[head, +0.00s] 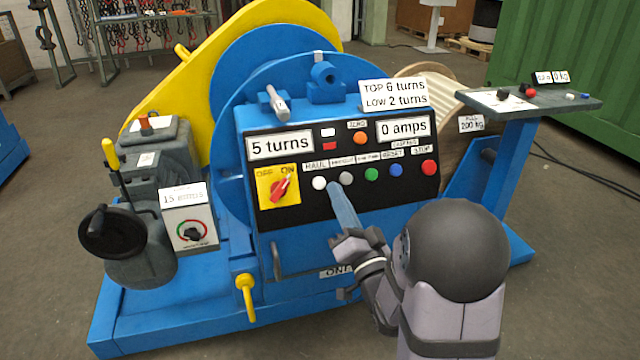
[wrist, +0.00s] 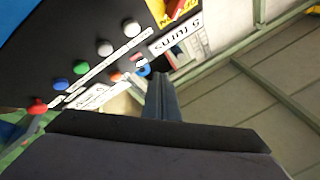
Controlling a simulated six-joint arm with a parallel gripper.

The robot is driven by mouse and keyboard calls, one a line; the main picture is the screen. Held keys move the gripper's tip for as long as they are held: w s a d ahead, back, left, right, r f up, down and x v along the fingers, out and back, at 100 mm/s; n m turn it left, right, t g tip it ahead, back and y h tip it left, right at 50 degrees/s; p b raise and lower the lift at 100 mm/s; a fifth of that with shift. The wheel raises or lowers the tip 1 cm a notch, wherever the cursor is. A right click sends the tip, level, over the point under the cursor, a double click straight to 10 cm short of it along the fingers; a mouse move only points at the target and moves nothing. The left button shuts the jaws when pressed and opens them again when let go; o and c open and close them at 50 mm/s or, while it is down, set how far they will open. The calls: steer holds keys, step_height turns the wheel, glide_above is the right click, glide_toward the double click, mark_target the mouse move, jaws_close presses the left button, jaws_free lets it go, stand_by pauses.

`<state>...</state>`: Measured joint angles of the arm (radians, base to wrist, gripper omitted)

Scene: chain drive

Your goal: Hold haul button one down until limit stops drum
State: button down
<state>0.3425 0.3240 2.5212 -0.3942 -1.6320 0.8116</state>
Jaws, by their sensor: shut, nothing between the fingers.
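The white button (head: 319,183) sits under the HAUL label on the dark control panel (head: 300,218). It also shows in the wrist view (wrist: 131,28), with a grey button (head: 346,178) beside it. My gripper (head: 334,187) is shut and empty, its tips just below and right of the white button in the head view. In the wrist view the fingertips (wrist: 159,78) appear apart from the white button; I see no contact. The turns display (head: 280,145) reads 5 turns and the amps display (head: 404,127) reads 0 amps. The blue drum machine (head: 285,65) stands behind the panel.
Green (head: 371,174), blue (head: 395,170) and red STOP (head: 429,167) buttons continue the row to the right. A red rotary switch (head: 283,187) on a yellow plate is at left. A sign (head: 394,93) reads TOP 6 turns, LOW 2 turns. A side shelf (head: 560,103) stands right.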

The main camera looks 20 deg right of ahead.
mark_target(319, 183)
steer(key=shift+w+f+b, duration=0.55)
steer(key=shift+w+f, duration=0.1)
steer(key=shift+w, duration=0.65)
steer(key=shift+w+f+b, duration=0.6)
steer(key=shift+w+f, duration=0.1)
steer(key=shift+w, duration=0.6)
steer(key=shift+w+f+b, duration=0.55)
steer(key=shift+w+f, duration=0.1)
steer(key=shift+w, duration=0.65)
